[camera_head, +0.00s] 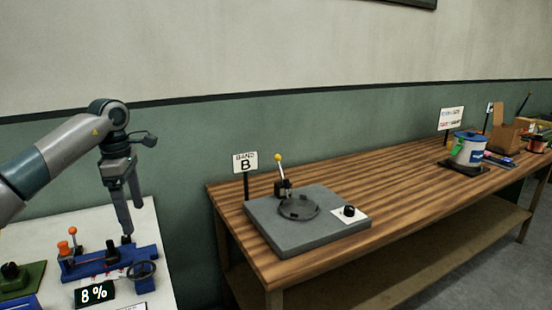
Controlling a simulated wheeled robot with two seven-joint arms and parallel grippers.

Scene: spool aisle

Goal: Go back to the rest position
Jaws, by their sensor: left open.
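My left gripper (132,220) hangs at the left of the head view with its fingers pointing down. It is open, and nothing shows between the fingers. It is above the white table, over or just in front of a blue fixture (105,262) with an orange-topped lever and a dark handwheel. I cannot tell whether a fingertip touches the fixture. My left arm reaches in from the left edge. My right gripper is out of view.
A display reading "8 %" (94,292) and a green device (18,279) share the white table (37,228).

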